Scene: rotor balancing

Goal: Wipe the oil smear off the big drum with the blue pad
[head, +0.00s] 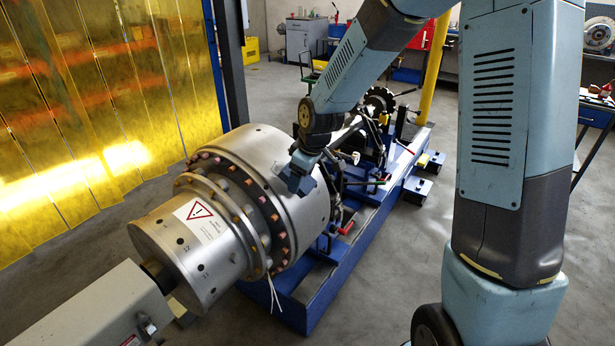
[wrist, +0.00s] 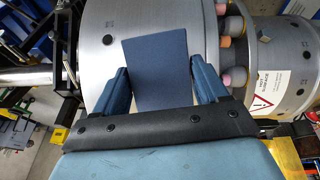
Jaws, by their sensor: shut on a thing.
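The big drum (head: 262,148) is a silver metal cylinder on the blue balancing machine, with a ring of coloured studs on its near face. In the wrist view the drum (wrist: 110,25) fills the upper middle. My gripper (head: 298,176) is at the drum's upper right side. In the wrist view my gripper (wrist: 160,66) is shut on the blue pad (wrist: 157,85), a flat dark blue rectangle between its two fingers. The pad lies over the drum's surface; I cannot tell whether it touches. I see no oil smear on the visible metal; the pad and gripper hide part of the drum.
A smaller cylinder with a warning label (head: 200,217) joins the drum at front left. The blue machine bed (head: 375,220) carries rods and clamps behind the drum. Yellow strip curtains (head: 90,110) hang at left. Grey floor lies open to the right of the bed.

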